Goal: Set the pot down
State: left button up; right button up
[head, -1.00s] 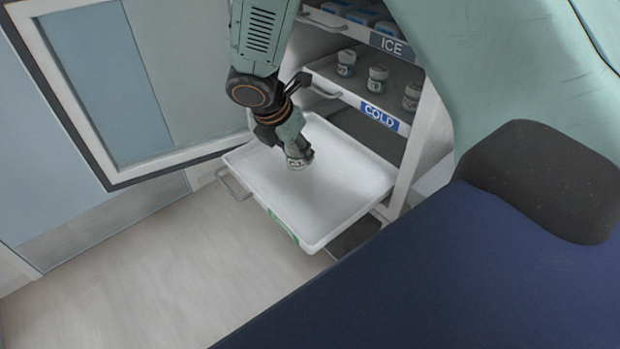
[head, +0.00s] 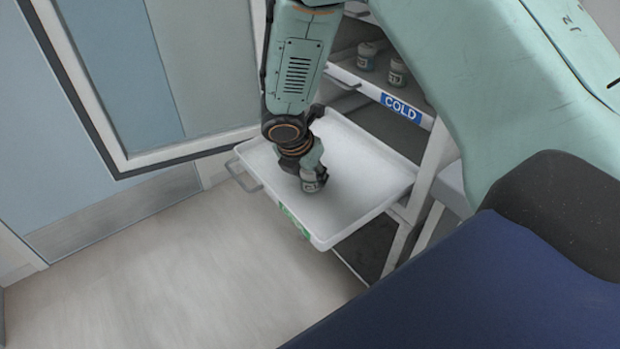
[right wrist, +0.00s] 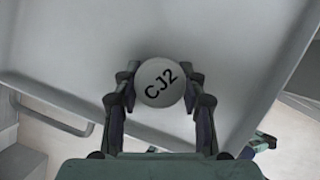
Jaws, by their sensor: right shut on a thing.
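The pot (head: 311,184) is small, with a white lid marked "CJ2" that shows in the right wrist view (right wrist: 160,84). My right gripper (head: 313,174) is shut on it, with one finger on each side of the lid in the right wrist view (right wrist: 160,92). The pot is upright over the middle of the pulled-out white tray (head: 365,165). I cannot tell whether its base touches the tray. My left gripper is not in view.
The COLD shelf (head: 400,107) above the tray holds other small pots (head: 397,70). A framed door panel (head: 110,80) stands at the left. A dark blue padded surface (head: 480,290) fills the lower right. The tray around the pot is empty.

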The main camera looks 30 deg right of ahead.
jog(key=shift+w+d, duration=0.1)
jog(key=shift+d, duration=0.1)
jog(key=shift+f, duration=0.1)
jog(key=shift+a, duration=0.1)
jog(key=o, duration=0.7)
jog(key=shift+f, duration=0.1)
jog(key=o, duration=0.4)
jog(key=shift+o, duration=0.2)
